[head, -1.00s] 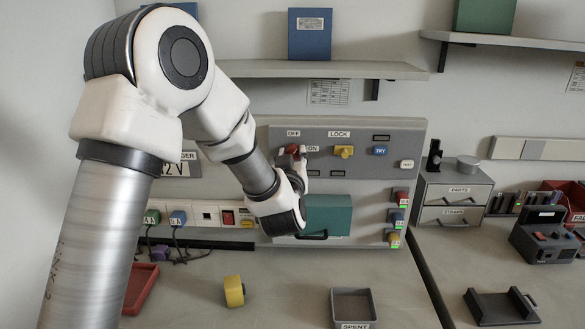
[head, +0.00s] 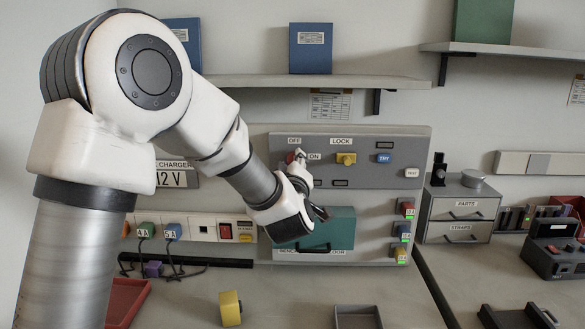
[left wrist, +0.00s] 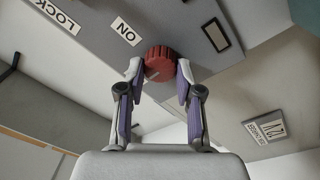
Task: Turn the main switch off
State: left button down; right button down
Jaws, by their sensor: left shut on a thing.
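The main switch is a red round knob (head: 290,157) on the grey wall panel (head: 390,140), between an OFF label (head: 294,141) above it and an ON label (head: 314,156) to its right. My left gripper (head: 297,159) is at the knob, its wrist low and in front of the panel. In the left wrist view the red knob (left wrist: 160,63) sits between the two fingertips (left wrist: 158,70), which are closed on its sides. A pale mark shows on the knob's face. Which label it points to I cannot tell. My right gripper is not in view.
A yellow LOCK knob (head: 346,159), a blue TRY button (head: 384,158) and a TEST button (head: 412,173) share the panel. Plugs and sockets (head: 205,231) line the wall at left. A yellow object (head: 230,308) stands on the bench.

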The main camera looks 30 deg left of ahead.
pick_arm(q)
jog(key=shift+r, duration=0.15)
jog(key=c, duration=1)
grip_release()
jog(key=shift+w, duration=0.1)
jog(key=shift+o, duration=1.3)
jog(key=shift+w+f, duration=0.15)
jog(key=shift+f, duration=0.05)
jog(key=r+v, duration=0.1)
jog(key=v, duration=1.1)
jog(key=shift+f, duration=0.5)
jog(key=shift+f, duration=0.1)
